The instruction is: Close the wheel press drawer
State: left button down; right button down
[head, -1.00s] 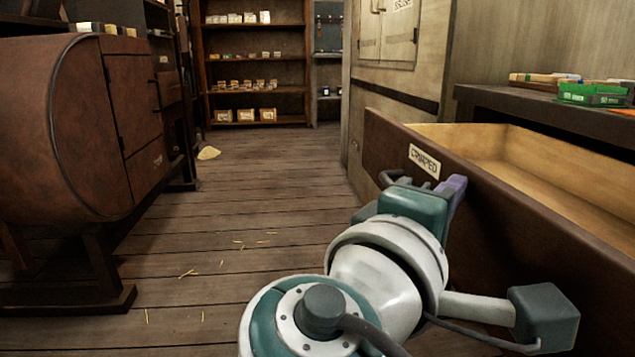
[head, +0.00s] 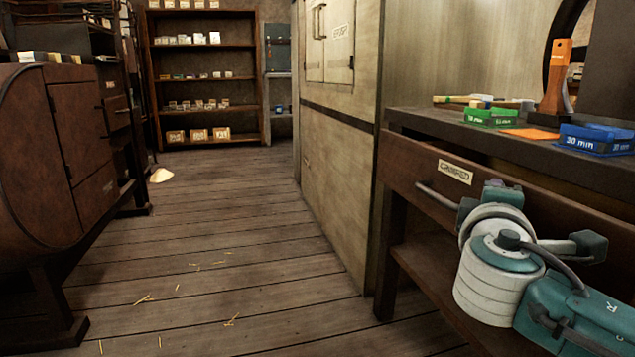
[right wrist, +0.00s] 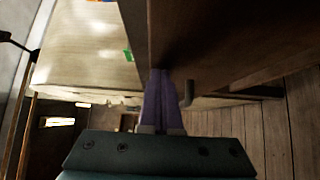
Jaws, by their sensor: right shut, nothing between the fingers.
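The drawer front (head: 405,167) is a dark brown board with a pale label (head: 455,172) and a grey bar handle (head: 435,196). It sits close under the bench top, with a narrow dark gap above it. The drawer's inside is not visible. My right gripper (head: 497,184) is at the front face, right of the label, its tips mostly hidden by the hand. In the right wrist view its purple fingers (right wrist: 160,74) are shut together and empty, against or very near the brown board (right wrist: 215,45). The handle (right wrist: 262,91) is beside them, not gripped. My left gripper is out of view.
The bench top (head: 415,118) carries a green box (head: 491,118), a blue box (head: 597,140) and an orange-handled tool (head: 556,80). A lower shelf (head: 425,265) is under the drawer. A brown barrel-shaped cabinet (head: 50,150) stands left.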

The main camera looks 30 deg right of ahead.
jog(key=d, duration=0.2)
jog(key=s+d, duration=0.1)
jog(key=d, duration=0.3)
jog(key=shift+s+d, duration=0.3)
jog(key=shift+s, duration=0.05)
jog(key=shift+f, duration=0.1)
